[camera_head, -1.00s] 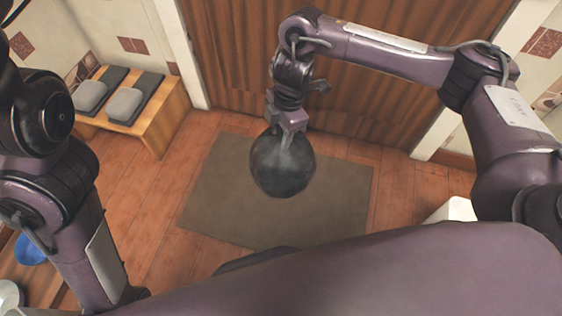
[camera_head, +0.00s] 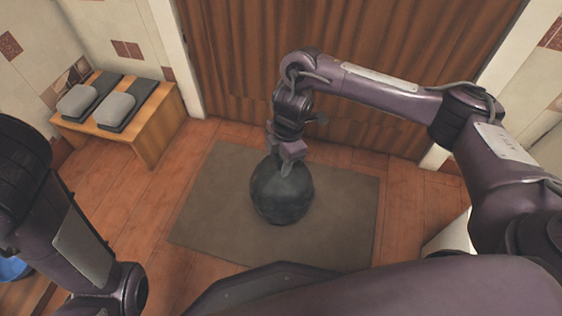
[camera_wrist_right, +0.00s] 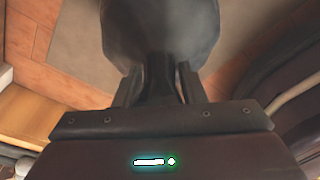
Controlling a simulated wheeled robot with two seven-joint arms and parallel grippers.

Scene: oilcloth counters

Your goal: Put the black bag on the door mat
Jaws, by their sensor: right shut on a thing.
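The black bag (camera_head: 281,193) is a dark round bundle over the middle of the grey-brown door mat (camera_head: 215,222). My right gripper (camera_head: 287,163) is shut on the top of the bag from above. In the right wrist view the bag (camera_wrist_right: 160,28) hangs from between the two fingers (camera_wrist_right: 160,82). I cannot tell whether the bag's underside touches the mat. In the head view my left arm is at the lower left, and its gripper is not clearly seen.
A wooden bench (camera_head: 150,125) with grey cushions stands at the left by the wall. A brown wooden door (camera_head: 340,60) is behind the mat. A blue object (camera_head: 12,268) shows at the lower left edge. Wooden floor (camera_head: 405,205) around the mat is clear.

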